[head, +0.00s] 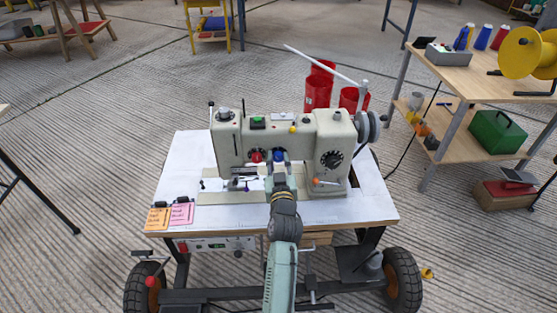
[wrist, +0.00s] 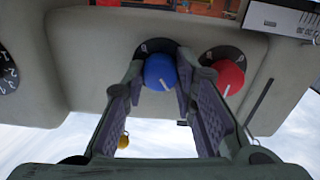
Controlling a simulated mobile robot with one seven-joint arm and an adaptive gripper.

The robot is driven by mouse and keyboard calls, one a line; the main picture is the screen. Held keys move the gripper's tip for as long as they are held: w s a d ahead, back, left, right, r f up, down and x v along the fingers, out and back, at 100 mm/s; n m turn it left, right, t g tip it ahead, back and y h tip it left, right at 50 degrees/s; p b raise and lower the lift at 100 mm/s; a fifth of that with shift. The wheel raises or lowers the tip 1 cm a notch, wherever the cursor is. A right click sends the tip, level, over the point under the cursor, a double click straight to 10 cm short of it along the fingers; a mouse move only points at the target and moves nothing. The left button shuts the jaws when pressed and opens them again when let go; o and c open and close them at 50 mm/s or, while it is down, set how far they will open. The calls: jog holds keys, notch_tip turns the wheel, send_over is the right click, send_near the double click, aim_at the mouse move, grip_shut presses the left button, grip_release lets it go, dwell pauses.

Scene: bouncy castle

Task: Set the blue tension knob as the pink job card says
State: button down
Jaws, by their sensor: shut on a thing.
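The blue tension knob (wrist: 160,72) sits on the front face of the cream sewing machine (head: 290,140). It has a white pointer line and a dark dial plate behind it; the wrist view is upside down. My gripper (wrist: 163,85) has its two fingers on either side of the blue knob, shut on it. In the head view my arm partly covers the blue knob (head: 279,155). A red knob (wrist: 228,77) with a white line is beside it, also seen in the head view (head: 256,156). The pink job card (head: 182,213) lies at the table's front left; its writing is too small to read.
An orange card (head: 157,218) lies next to the pink one. A black numbered dial (head: 332,159) and an orange-tipped lever (head: 325,182) are on the machine's right. The white tabletop (head: 230,215) is clear in front.

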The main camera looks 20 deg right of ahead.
jog(key=m+p, duration=0.1)
jog(key=m, duration=0.3)
jog(key=shift+r+p, duration=0.15)
jog(key=shift+p, duration=0.15)
jog(key=shift+w+m+p, duration=0.1)
jog(key=shift+m+p, duration=0.45)
jog(key=shift+m, duration=0.85)
jog(key=c, duration=1.3)
grip_release()
jog(key=v, duration=0.7)
jog(key=shift+s, duration=0.3)
